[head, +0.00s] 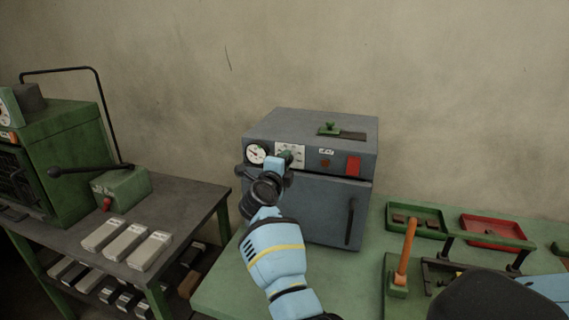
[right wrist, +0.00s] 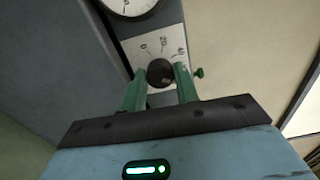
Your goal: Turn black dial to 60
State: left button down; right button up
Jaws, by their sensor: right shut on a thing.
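The black dial (right wrist: 160,72) sits on a pale scale plate (right wrist: 148,43) on the front of the grey oven (head: 328,205). My right gripper (right wrist: 161,80) has its two green fingers on either side of the dial, shut on it. The marks 0, 20 and 40 show above the dial; the 60 mark does not show in the right wrist view. I cannot tell which mark the dial points to. In the head view my right gripper (head: 286,158) is at the scale plate (head: 292,147) and hides most of the dial. My left gripper is not in view.
A round white gauge (head: 256,153) is left of the dial, and a red switch (head: 353,166) is to the right. A green workbench (head: 232,285) bears the oven, trays and an orange-handled tool (head: 406,250). A left table (head: 190,198) holds metal blocks.

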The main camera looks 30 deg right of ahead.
jog(key=shift+f+n, duration=0.1)
jog(key=shift+n, duration=0.5)
jog(key=o, duration=1)
jog(key=shift+c, duration=0.2)
jog(key=shift+a, duration=0.1)
